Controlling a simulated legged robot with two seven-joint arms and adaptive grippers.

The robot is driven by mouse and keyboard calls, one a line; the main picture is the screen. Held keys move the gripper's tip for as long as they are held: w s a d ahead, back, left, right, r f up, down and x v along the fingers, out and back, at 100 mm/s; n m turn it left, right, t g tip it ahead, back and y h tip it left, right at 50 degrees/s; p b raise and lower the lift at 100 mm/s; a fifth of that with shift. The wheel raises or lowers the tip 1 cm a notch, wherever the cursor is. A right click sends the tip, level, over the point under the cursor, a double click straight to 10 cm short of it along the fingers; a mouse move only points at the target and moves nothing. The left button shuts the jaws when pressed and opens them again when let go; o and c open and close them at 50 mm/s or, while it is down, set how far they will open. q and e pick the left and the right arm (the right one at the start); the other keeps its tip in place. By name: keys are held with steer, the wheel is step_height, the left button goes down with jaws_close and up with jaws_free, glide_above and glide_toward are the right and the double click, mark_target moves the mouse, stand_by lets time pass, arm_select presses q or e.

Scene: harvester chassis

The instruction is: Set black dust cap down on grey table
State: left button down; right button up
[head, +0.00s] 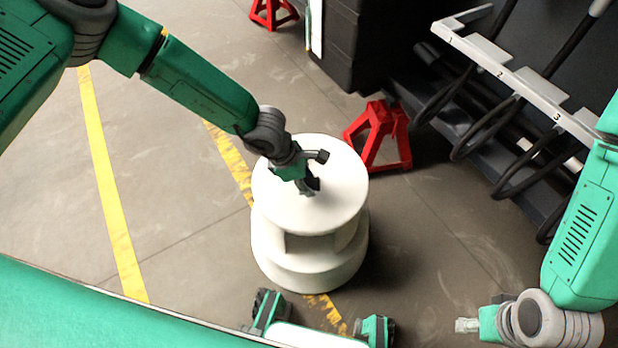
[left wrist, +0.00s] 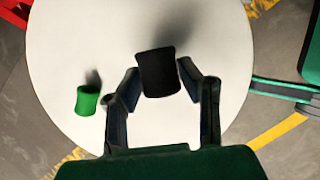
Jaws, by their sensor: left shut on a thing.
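The black dust cap (left wrist: 157,73) is between the fingertips of my left gripper (head: 316,170) in the left wrist view, and the gripper is shut on it. The round table (head: 345,180), off-white in the picture, is right below; its top also fills much of the left wrist view (left wrist: 75,45). The cap's dark shadow falls on the top beyond it; I cannot tell whether the cap touches the surface. In the head view the cap is hard to tell from the dark fingers. My right gripper (head: 466,325) is at the lower right, away from the table; its fingers are unclear.
A small green cap (left wrist: 88,100) stands on the table top, left of my left gripper in the wrist view. A red stand (head: 378,135) is on the floor behind the table. A grey numbered rack with black hoses (head: 515,80) is at the upper right.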

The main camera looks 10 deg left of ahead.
arm_select(q)
steer(key=shift+a+f, duration=0.1)
steer(key=shift+f, duration=0.6)
steer(key=shift+d+f, duration=0.1)
steer(key=shift+d, duration=0.1)
steer(key=c, duration=1)
jaws_free()
steer(key=shift+a, duration=0.1)
steer(key=v, duration=1.2)
steer(key=shift+f, duration=0.1)
